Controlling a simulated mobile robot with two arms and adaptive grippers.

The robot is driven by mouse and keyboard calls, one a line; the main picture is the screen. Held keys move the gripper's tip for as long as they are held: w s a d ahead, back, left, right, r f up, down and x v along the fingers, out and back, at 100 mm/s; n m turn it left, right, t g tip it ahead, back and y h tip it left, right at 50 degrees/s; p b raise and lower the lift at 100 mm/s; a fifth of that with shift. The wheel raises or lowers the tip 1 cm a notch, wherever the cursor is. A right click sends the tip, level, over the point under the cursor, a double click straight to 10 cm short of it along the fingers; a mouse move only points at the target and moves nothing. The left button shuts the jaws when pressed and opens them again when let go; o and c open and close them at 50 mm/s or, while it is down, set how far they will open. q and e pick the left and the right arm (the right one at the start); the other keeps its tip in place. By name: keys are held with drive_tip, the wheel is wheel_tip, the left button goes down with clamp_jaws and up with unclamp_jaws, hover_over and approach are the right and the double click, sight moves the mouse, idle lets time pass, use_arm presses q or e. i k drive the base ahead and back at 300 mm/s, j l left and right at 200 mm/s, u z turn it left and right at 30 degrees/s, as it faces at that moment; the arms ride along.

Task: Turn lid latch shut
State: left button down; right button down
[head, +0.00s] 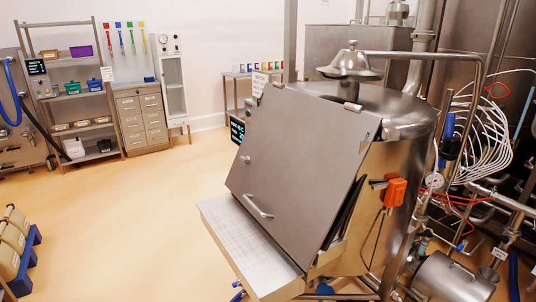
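The powder hopper (388,158) is a steel vessel at the right of the head view. Its flat grey lid (300,150) leans over the slanted front, with a bar handle (258,207) near its lower edge. A small round knob (247,158), possibly the lid latch, is at the lid's left side; its turn position is too small to tell. A dark gap (347,215) shows along the lid's lower right edge, so the lid appears not flush there. An orange box (395,191) is on the hopper's right side. Neither of my grippers is in view.
A pale perforated shelf (245,245) juts out below the lid. Pipes, white hoses (485,135) and a steel cylinder (452,280) crowd the right. Beige containers on a blue pallet (28,255) stand at the lower left. The floor (130,220) between is clear.

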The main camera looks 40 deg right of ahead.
sight(246, 160)
drive_tip(key=z, duration=1.55)
drive_tip(key=i+j+z, duration=0.15)
drive_tip(key=z, duration=0.25)
drive_tip(key=i+j+z, duration=0.15)
drive_tip(key=j+z, duration=0.15)
drive_tip(key=z, duration=0.15)
